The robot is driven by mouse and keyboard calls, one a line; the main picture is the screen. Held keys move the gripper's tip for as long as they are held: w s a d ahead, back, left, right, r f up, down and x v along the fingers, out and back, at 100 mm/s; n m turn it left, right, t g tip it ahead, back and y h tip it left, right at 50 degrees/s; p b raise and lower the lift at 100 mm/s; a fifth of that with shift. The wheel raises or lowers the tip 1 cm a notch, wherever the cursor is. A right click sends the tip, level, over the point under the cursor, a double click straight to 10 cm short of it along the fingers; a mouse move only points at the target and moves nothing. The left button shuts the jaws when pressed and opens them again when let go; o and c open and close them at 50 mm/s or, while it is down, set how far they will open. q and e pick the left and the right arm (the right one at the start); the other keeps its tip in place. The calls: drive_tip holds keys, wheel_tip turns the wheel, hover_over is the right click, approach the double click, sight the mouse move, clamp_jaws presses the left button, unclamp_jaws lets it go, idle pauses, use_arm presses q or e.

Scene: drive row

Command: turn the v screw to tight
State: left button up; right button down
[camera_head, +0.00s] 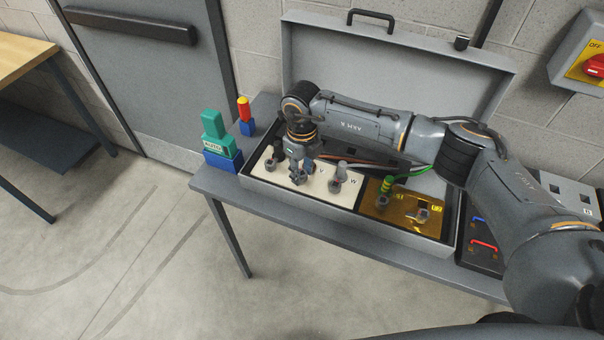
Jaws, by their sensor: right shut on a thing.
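The open grey box (300,212) on the bench holds a cream panel (318,192) with a row of screws. A letter W is readable beside the right screw (338,178), and a partly hidden letter that looks like V is left of it. My right arm comes in from the right, over the box. My right gripper (298,177) points down at the middle screw, the v screw, and is shut on it. The gripper hides most of that screw, so its angle and tightness cannot be seen. A left screw (270,164) stands beside the gripper. My left gripper is not in view.
Right of the cream panel is a yellow panel (405,212) with a green-yellow part (386,186). Blue and green blocks (219,143) stand at the bench's left end, by a red-yellow-blue stack (245,115). The box lid (400,65) stands open behind. The floor at left is clear.

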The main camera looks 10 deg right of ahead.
sight(302, 175)
drive_tip(key=m+b, duration=0.2)
drive_tip(key=m, duration=0.2)
drive_tip(key=shift+m+b, duration=0.7)
drive_tip(key=shift+m, duration=0.9)
drive_tip(key=shift+w+r, duration=0.1)
drive_tip(key=c, duration=1.3)
unclamp_jaws()
drive_tip(key=shift+c, duration=0.2)
wheel_tip(302, 175, up, 12)
